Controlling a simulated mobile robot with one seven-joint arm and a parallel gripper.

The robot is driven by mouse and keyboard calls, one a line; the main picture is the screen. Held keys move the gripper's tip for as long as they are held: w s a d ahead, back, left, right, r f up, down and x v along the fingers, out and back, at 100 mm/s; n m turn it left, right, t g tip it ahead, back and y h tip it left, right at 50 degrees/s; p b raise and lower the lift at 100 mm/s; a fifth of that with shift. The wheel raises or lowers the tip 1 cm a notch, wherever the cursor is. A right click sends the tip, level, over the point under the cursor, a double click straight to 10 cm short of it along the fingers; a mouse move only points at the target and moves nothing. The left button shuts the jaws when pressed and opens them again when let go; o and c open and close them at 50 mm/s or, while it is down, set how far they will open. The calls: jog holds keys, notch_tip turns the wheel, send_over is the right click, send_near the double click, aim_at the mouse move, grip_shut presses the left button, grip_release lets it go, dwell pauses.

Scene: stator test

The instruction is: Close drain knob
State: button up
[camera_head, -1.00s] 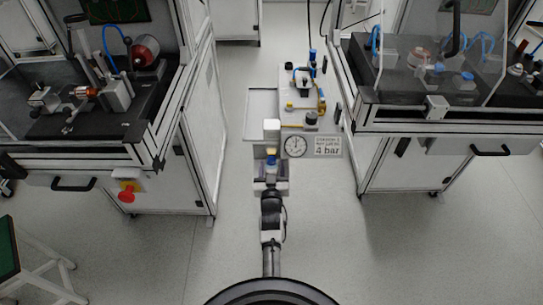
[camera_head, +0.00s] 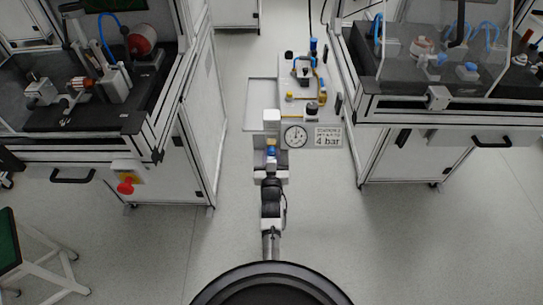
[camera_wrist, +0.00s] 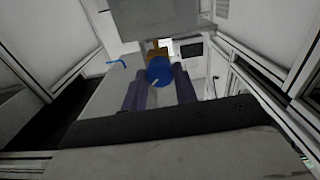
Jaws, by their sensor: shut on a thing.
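The blue drain knob (camera_wrist: 159,70) sits in the middle of the wrist view, with a short pale mark on its face and a brass-coloured fitting (camera_wrist: 157,50) behind it. The knob also shows as a small blue spot in the head view (camera_head: 271,151), under a white block at the left end of the gauge panel. My gripper (camera_wrist: 159,88) has its two purple-grey fingers on either side of the knob and is shut on it. In the head view my gripper (camera_head: 270,164) reaches straight forward to the knob. The exact finger contact is too small to see.
A pressure gauge (camera_head: 296,136) and a "4 bar" sign (camera_head: 328,137) are right of the knob. A white cart top (camera_head: 297,97) with valves and fittings lies behind. Workstations (camera_head: 190,130) and (camera_head: 405,150) flank the aisle.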

jog(key=m, duration=0.3)
jog(key=shift+m+b, duration=0.7)
jog(key=shift+m, duration=1.3)
jog(key=shift+w+r, duration=0.1)
jog(key=o, duration=1)
jog(key=shift+c, duration=0.2)
jog(key=shift+s, duration=0.2)
